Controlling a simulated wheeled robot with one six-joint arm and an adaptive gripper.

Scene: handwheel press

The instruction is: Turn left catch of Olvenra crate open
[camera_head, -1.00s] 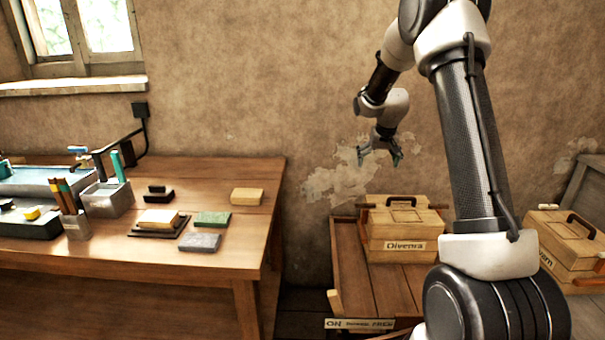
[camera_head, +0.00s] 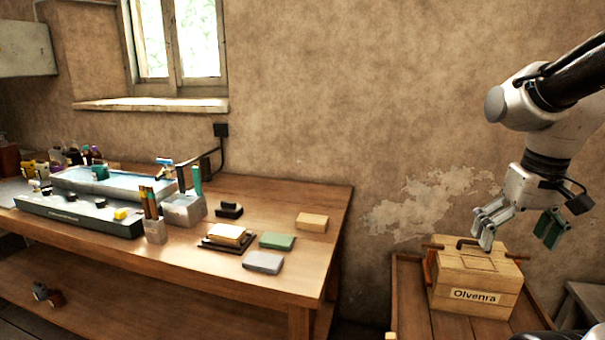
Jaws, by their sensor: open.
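The Olvenra crate (camera_head: 470,285) is a pale wooden box with a name label on its front, standing on a wooden surface at the lower right. A similar right catch (camera_head: 514,257) shows at the upper right edge. My gripper (camera_head: 518,232) is open and empty, pointing down over the crate's right side, right of the left catch and apart from it.
A workbench (camera_head: 335,215) on the left holds a long tray (camera_head: 80,215), a tool cup (camera_head: 154,230) and several small blocks. Its right edge is left of the crate. The wall is behind the crate. A low stand (camera_head: 585,300) is at the right.

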